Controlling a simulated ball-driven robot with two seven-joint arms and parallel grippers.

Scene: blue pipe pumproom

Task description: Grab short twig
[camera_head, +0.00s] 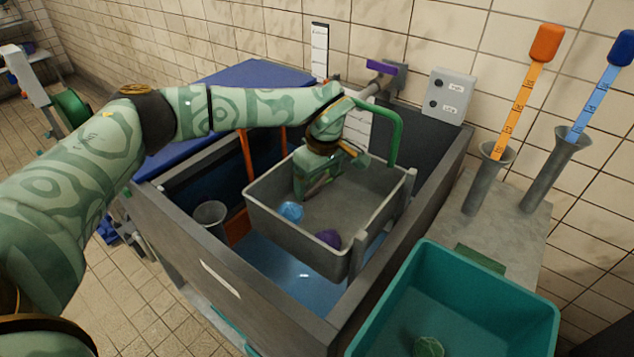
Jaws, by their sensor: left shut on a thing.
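My left gripper (322,178) reaches down into a grey tray (375,215) that hangs over the water in a large dark tank. It is shut on a small, thin brownish piece, which seems to be the short twig (318,186). The fingers cover most of it, so its full length cannot be told. A light blue ball (291,211) lies close below the gripper in the tray, and a purple ball (328,238) lies nearer the tray's front corner. My right gripper is not in view.
The tank's walls (225,268) surround the tray. A green pipe (396,135) rises behind it. A teal bin (450,300) with a green object (429,347) stands at front right. Orange (525,90) and blue (600,85) handled tools stand in grey holders at right.

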